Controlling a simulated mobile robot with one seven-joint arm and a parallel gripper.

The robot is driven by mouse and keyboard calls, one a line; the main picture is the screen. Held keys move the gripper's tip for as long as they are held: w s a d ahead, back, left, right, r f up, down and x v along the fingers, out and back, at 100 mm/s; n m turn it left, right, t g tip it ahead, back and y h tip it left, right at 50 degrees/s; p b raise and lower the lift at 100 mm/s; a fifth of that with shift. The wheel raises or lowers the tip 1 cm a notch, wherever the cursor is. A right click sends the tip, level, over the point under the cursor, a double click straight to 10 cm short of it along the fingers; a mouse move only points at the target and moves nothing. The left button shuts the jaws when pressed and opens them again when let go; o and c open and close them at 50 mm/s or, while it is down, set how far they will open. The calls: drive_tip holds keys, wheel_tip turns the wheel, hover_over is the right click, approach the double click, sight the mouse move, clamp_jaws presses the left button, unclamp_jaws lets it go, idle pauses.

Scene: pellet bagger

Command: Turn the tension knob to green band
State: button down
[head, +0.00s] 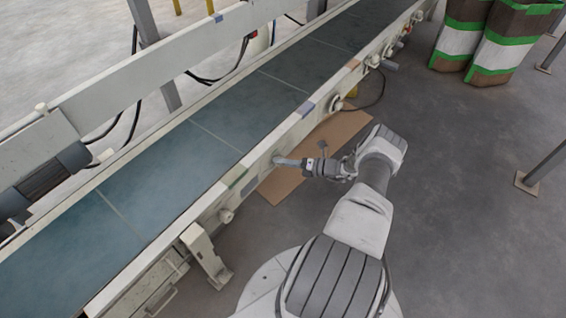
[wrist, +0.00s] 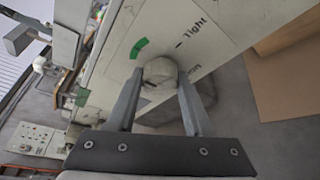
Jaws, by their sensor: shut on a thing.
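The tension knob (wrist: 160,70) is a pale, rounded knob on the conveyor's side panel, in the upper middle of the wrist view. My gripper (wrist: 159,84) is shut on it, one finger on each side. A short green band (wrist: 139,47) is printed on the panel just above and left of the knob, with the word "Tight" to its right. I cannot make out a pointer on the knob. In the head view my gripper (head: 289,162) reaches left to the conveyor's side rail, and the knob is too small to tell clearly there.
The conveyor belt (head: 220,110) runs diagonally across the head view. Other knobs and fittings (head: 375,61) line its side rail. A cardboard sheet (head: 318,150) lies on the floor under my gripper. Bags with green bands (head: 466,38) stand at upper right. The floor at right is mostly clear.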

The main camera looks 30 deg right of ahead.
drive_tip(key=shift+m, duration=0.4)
idle(0.3)
drive_tip(key=shift+c, duration=1.5)
unclamp_jaws()
drive_tip(key=shift+s+d, duration=0.1)
drive_tip(key=p+v, duration=0.1)
drive_tip(key=v, duration=1.6)
drive_tip(key=shift+f, duration=0.2)
drive_tip(key=shift+d, duration=0.1)
